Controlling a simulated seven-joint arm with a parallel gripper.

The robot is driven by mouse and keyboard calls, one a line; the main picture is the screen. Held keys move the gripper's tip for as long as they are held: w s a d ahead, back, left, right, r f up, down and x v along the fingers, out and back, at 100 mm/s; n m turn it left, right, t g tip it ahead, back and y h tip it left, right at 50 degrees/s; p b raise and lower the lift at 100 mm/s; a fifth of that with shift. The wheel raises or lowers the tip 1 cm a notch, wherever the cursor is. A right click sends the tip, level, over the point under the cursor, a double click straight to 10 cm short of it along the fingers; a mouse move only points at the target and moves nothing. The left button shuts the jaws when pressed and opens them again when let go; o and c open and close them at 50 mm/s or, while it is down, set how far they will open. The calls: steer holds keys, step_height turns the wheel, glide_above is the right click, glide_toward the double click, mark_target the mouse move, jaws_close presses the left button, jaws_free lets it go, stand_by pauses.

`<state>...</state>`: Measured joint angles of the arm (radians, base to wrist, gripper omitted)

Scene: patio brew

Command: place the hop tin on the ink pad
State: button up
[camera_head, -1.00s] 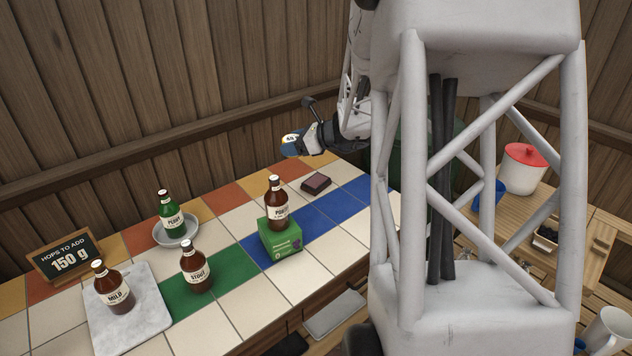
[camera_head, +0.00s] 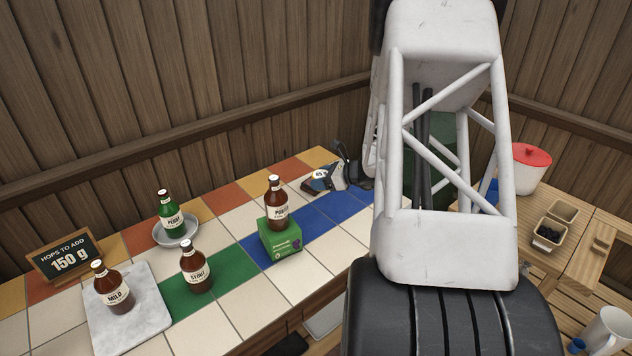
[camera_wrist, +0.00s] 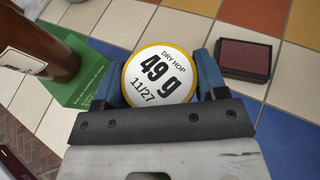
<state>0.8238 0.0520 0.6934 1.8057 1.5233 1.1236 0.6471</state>
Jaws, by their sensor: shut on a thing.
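The hop tin (camera_wrist: 158,72) has a round white top with a yellow rim, marked "DRY HOP 49 g 11/27". My gripper (camera_wrist: 160,82) is shut on it, with one blue finger on each side. The ink pad (camera_wrist: 243,58) is a dark red pad in a dark case, lying on the tiles. In the wrist view it is just right of the right finger, apart from the tin. In the head view my gripper (camera_head: 325,178) and the tin cover much of the pad. I cannot tell the tin's height above the tiles.
A brown porter bottle (camera_head: 276,203) stands on a green box (camera_head: 279,240), left of my gripper in both views. Stout (camera_head: 196,268), mild (camera_head: 113,288) and green (camera_head: 170,212) bottles stand farther left. White tiles around the pad are clear.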

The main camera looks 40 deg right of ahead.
step_height(320, 180, down, 4)
steer(key=shift+f, duration=0.1)
steer(key=shift+w, duration=0.15)
glide_above(305, 186)
steer(key=d, duration=0.5)
steer(key=shift+f, duration=0.7)
steer(key=shift+f, duration=1.75)
steer(key=shift+f, duration=0.1)
